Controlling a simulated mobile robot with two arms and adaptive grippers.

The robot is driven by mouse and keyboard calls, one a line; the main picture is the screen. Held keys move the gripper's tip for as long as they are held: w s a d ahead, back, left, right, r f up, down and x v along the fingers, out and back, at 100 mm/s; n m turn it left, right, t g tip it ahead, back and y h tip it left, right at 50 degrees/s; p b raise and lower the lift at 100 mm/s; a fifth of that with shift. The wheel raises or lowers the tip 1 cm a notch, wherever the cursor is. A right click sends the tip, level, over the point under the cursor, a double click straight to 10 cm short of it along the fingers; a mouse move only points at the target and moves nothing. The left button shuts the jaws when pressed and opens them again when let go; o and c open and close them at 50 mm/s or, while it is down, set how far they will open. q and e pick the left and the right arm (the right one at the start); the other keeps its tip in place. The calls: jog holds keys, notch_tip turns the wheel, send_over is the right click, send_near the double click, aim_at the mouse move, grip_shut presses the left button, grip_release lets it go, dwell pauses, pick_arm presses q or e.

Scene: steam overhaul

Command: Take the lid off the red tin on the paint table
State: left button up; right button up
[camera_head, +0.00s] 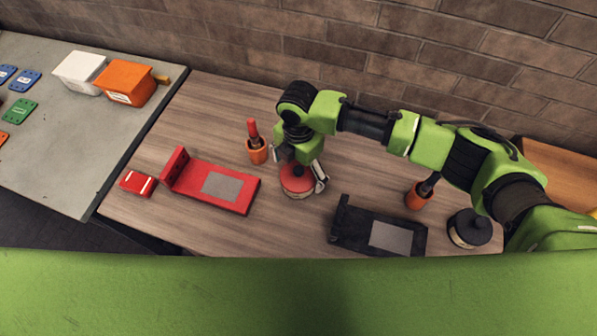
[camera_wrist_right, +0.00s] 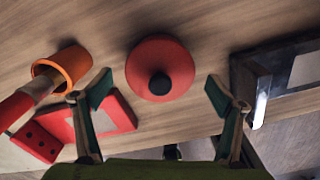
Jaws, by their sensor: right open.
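The red tin (camera_head: 297,183) stands on the wooden paint table, and its red lid is on. In the right wrist view the round red lid (camera_wrist_right: 148,54) has a dark knob (camera_wrist_right: 160,83) at its middle. My right gripper (camera_head: 301,166) is over the tin, pointing down. In the right wrist view its fingers (camera_wrist_right: 159,92) are spread wide, one on each side of the lid, with nothing between them that they grip. The gripper partly hides the tin in the head view. My left gripper is not in view.
A red bracket (camera_head: 206,187) and an orange pot with a brush (camera_head: 257,153) stand left of the tin. A black bracket (camera_head: 350,225), another orange pot (camera_head: 417,197) and a black-lidded tin (camera_head: 469,228) are to the right. A brick wall runs behind.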

jog(key=c, duration=1.6)
jog(key=shift+s+d, duration=0.1)
jog(key=shift+s, duration=0.15)
grip_shut()
jog(key=shift+f, duration=0.1)
